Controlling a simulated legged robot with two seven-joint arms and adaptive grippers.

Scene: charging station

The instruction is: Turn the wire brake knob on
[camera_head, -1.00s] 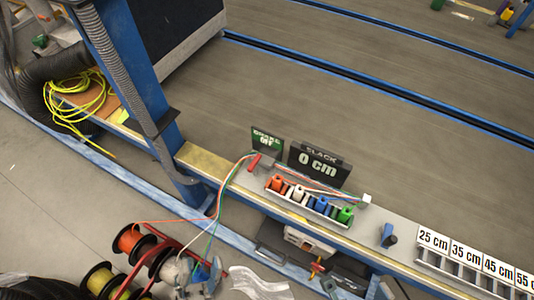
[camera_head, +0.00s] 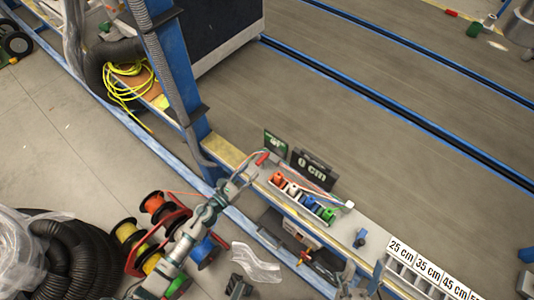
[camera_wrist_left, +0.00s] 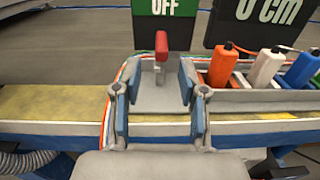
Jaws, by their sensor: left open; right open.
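The wire brake knob is a red-topped lever (camera_head: 262,158) on the bench rail, in front of the green sign reading OFF (camera_head: 274,144). In the left wrist view the knob (camera_wrist_left: 161,45) stands upright, just beyond my left gripper (camera_wrist_left: 158,84). The gripper is open, its two blue-padded fingers lying left and right of the knob's line, with nothing seen between the pads. In the head view my left gripper (camera_head: 246,171) reaches the rail close to the knob. I cannot make out contact.
Orange, white, blue and green connectors (camera_head: 303,195) sit right of the knob, below the black 0 cm sign (camera_head: 312,168). Thin coloured wires run along the rail by the left finger. A blue post (camera_head: 178,75) rises left.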

